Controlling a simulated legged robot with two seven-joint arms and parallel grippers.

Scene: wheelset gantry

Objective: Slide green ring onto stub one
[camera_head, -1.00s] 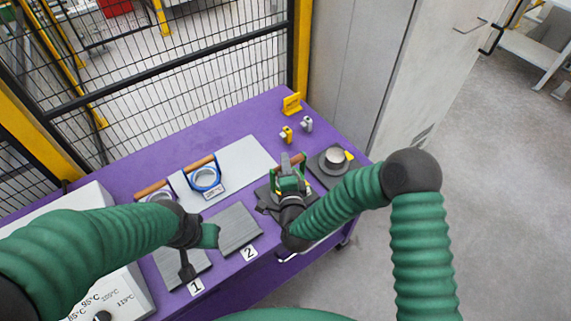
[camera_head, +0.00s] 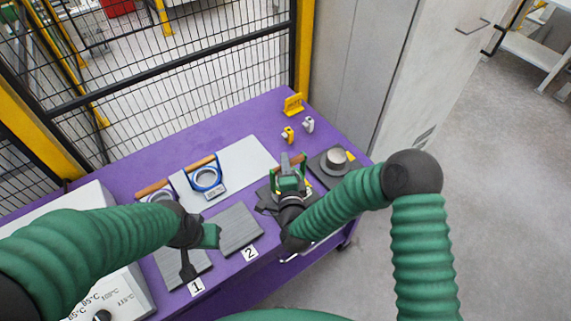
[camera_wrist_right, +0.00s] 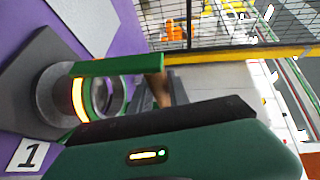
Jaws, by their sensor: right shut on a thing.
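The green ring (camera_head: 287,184) is in my right gripper (camera_head: 291,196), above the front right part of the purple table. In the right wrist view the green ring (camera_wrist_right: 97,98) lines up with the end of a grey stub (camera_wrist_right: 48,96) on a dark plate with a label 1. An orange glow shows at the ring's inner edge. I cannot tell whether the ring is around the stub's end or just in front of it. In the head view the gripper mostly hides this stub. My left gripper (camera_head: 198,250) is open and empty above the grey pads.
A second stub (camera_head: 335,157) stands bare on a dark plate to the right.

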